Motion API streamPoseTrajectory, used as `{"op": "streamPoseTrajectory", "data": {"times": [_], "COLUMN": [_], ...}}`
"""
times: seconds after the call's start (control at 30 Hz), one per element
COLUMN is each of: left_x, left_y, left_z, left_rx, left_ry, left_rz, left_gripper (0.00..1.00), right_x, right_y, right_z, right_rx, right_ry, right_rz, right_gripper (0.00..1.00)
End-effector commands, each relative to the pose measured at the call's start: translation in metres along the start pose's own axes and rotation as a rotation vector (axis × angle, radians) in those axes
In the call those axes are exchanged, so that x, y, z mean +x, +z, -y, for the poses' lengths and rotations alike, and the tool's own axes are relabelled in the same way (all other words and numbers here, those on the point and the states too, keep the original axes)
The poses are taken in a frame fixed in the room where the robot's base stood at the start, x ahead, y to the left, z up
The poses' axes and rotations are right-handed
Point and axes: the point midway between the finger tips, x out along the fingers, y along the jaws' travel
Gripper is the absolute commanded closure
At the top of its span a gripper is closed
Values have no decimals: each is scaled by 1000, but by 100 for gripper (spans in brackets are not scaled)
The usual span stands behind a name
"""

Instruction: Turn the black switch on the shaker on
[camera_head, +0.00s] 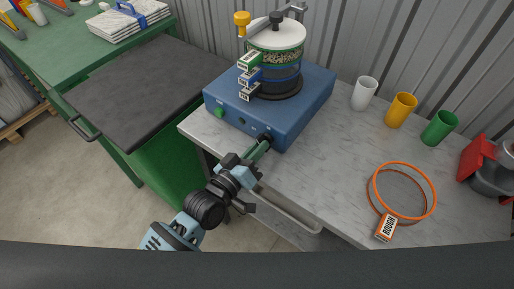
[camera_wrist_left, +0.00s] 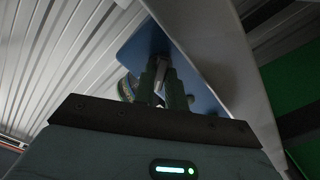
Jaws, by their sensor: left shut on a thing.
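The shaker (camera_head: 288,112) is a blue box on the grey worktop, with a stack of sieves (camera_head: 277,68) on top. Its black switch (camera_head: 265,138) is low on the front face, near the right corner. My left gripper (camera_head: 262,145) reaches up from below with its green fingertips at the switch. The fingers are shut on the switch and largely cover it, so its setting cannot be read. In the left wrist view, the green fingers (camera_wrist_left: 161,82) point at the blue shaker face (camera_wrist_left: 147,42). My right gripper is not in view.
A green button (camera_head: 220,112) is on the shaker's front left. White (camera_head: 364,93), yellow (camera_head: 401,109) and green (camera_head: 439,127) cups stand to the right. An orange ring (camera_head: 434,201) with a "ROUGH" tag (camera_head: 387,228) lies nearer. A drawer handle (camera_head: 290,213) juts below the worktop.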

Motion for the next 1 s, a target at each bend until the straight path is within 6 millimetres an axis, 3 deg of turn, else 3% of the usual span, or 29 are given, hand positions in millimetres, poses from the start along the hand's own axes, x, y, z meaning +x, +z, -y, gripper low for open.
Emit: {"op": "streamPoseTrajectory", "data": {"times": [0.5,1.0], "left_x": [0,0], "left_y": [-1,0], "left_z": [-1,0], "left_rx": [450,632], "left_ry": [0,-1], "left_rz": [1,2], "left_gripper": [100,100], "right_x": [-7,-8], "right_y": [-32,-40], "right_z": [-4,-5], "right_rx": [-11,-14], "right_ry": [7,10], "right_rz": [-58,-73], "right_gripper": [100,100]}}
